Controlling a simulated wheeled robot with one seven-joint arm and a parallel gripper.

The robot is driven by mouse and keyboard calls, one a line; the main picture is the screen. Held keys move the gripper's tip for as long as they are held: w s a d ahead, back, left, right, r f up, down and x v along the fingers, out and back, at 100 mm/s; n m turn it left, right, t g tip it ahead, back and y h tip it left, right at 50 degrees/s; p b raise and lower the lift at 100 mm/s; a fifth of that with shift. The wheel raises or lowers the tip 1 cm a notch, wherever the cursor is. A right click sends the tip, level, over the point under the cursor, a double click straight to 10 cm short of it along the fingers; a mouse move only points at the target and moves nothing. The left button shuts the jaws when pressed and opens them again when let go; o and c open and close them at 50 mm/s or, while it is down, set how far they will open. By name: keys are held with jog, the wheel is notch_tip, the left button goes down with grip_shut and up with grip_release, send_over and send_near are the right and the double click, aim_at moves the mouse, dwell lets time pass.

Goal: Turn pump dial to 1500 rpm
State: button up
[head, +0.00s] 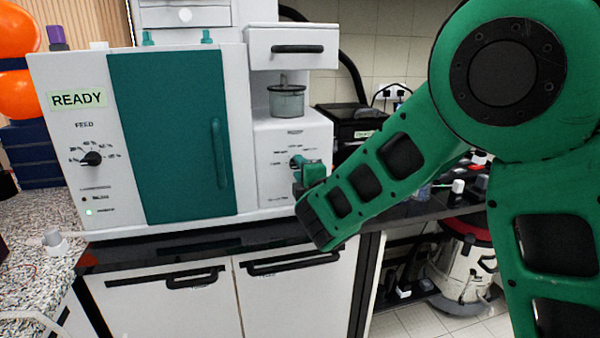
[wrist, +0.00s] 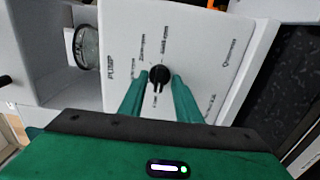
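The pump dial (wrist: 158,74) is a small round black knob on a white panel marked PUMP, with small printed labels around it. The labels are too small to read for sure. My gripper (wrist: 160,78) has its two green fingers on either side of the dial, with narrow gaps between fingers and knob, so it looks open around it. In the head view my gripper (head: 298,162) is in front of the pump panel (head: 291,135) at the machine's lower right and largely hides the dial there.
A FEED dial (head: 92,158) and a READY display (head: 78,99) are on the machine's left panel, beside a closed green door (head: 165,140). A glass jar (head: 287,101) hangs above the pump panel. A dark box (head: 350,125) stands to the right on the black worktop (head: 190,243).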

grip_shut()
jog(key=shift+m, duration=0.3)
jog(key=shift+f+m, duration=0.2)
jog(key=shift+m, duration=8.4)
